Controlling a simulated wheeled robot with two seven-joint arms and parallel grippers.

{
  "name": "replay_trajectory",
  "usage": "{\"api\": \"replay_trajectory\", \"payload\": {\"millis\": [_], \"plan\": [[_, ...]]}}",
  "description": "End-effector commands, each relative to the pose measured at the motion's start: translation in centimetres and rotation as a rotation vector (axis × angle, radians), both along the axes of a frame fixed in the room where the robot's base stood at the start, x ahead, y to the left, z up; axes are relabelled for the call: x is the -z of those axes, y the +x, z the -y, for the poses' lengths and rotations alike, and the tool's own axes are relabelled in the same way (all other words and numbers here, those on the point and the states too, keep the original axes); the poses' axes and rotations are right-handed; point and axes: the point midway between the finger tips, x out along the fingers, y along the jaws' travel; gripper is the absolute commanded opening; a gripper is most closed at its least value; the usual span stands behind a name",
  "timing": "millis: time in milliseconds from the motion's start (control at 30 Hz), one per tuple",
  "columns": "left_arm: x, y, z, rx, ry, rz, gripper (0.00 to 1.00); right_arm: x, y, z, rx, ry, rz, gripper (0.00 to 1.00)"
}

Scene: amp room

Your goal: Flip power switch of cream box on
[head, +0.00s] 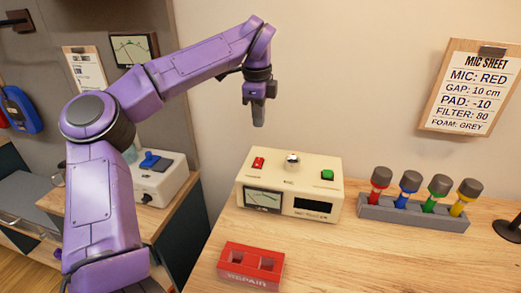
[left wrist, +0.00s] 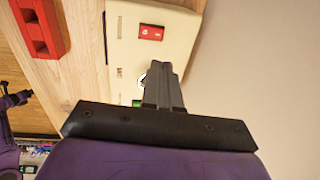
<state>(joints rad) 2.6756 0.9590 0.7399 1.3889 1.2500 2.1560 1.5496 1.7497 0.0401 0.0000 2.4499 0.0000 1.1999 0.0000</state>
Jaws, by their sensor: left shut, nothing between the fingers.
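The cream box (head: 285,203) stands on the wooden table, with a meter and a dark display on its front. A red rocker switch (head: 258,163) sits at the left of its top; it also shows in the left wrist view (left wrist: 151,32). A silver knob (head: 292,158) is in the middle of the top and a green switch (head: 327,174) at the right. My left gripper (head: 259,117) is shut and empty, pointing down above the box's left rear, apart from it. In the left wrist view its fingers (left wrist: 163,72) partly cover the knob and green switch.
A red REPAIR block (head: 250,266) lies in front of the box. A grey rack (head: 410,212) with several coloured microphones stands to the right. A mic sheet clipboard (head: 468,88) hangs on the wall. A white device (head: 160,181) stands on a lower surface at left.

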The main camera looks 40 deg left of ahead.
Motion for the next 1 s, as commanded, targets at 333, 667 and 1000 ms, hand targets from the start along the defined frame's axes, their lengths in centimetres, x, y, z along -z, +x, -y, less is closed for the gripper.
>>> {"api": "replay_trajectory", "payload": {"millis": [333,667,1000], "plan": [[7.3,0.7,-0.4,0.001,-0.003,-0.004,0.00,-1.7,0.0,0.0,0.000,0.000,0.000,0.43],[11.4,1.1,-0.6,0.001,-0.001,0.000,0.00,-2.9,0.0,0.0,0.000,0.000,0.000,0.43],[11.7,1.2,-0.7,0.000,-0.002,0.001,0.00,-2.8,0.0,0.0,0.000,0.000,0.000,0.43]]}}
